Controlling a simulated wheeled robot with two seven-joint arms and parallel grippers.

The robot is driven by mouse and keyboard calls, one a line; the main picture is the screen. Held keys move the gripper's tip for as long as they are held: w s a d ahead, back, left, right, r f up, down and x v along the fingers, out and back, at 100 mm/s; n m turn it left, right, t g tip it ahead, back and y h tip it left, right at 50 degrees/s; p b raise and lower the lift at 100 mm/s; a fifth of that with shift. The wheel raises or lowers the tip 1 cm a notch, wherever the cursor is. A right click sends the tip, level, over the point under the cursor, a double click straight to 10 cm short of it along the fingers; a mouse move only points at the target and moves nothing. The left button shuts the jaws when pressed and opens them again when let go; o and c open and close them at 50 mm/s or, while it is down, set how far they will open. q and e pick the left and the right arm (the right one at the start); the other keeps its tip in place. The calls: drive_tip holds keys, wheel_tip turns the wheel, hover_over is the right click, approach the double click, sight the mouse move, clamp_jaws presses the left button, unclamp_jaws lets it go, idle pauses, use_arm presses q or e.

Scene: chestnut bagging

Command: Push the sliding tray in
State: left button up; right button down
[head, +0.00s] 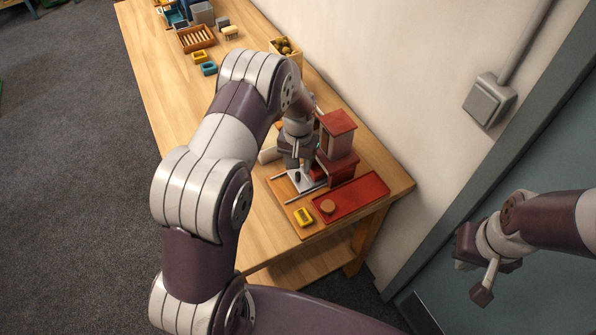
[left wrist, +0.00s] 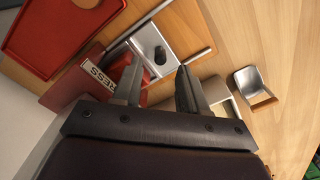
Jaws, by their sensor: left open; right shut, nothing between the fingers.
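The sliding tray (head: 304,184) is a small silver plate with a dark knob, lying between two metal rails in front of the red press (head: 337,150). In the left wrist view the sliding tray (left wrist: 146,38) and its knob show just beyond my fingertips, beside the red press part with white "PRESS" lettering (left wrist: 97,77). My left gripper (head: 297,165) is over the tray, its fingers apart; they show clearly in the left wrist view (left wrist: 157,78). Whether a finger touches the knob cannot be told. My right gripper (head: 481,283) hangs empty at the right, off the table.
A metal scoop (left wrist: 251,80) lies on the wood. A chestnut box (head: 285,50) stands at the wall. My left arm hides the table's middle.

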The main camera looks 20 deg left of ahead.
use_arm(q)
wheel_tip(320, 180, up, 9)
drive_tip(key=b, duration=0.1)
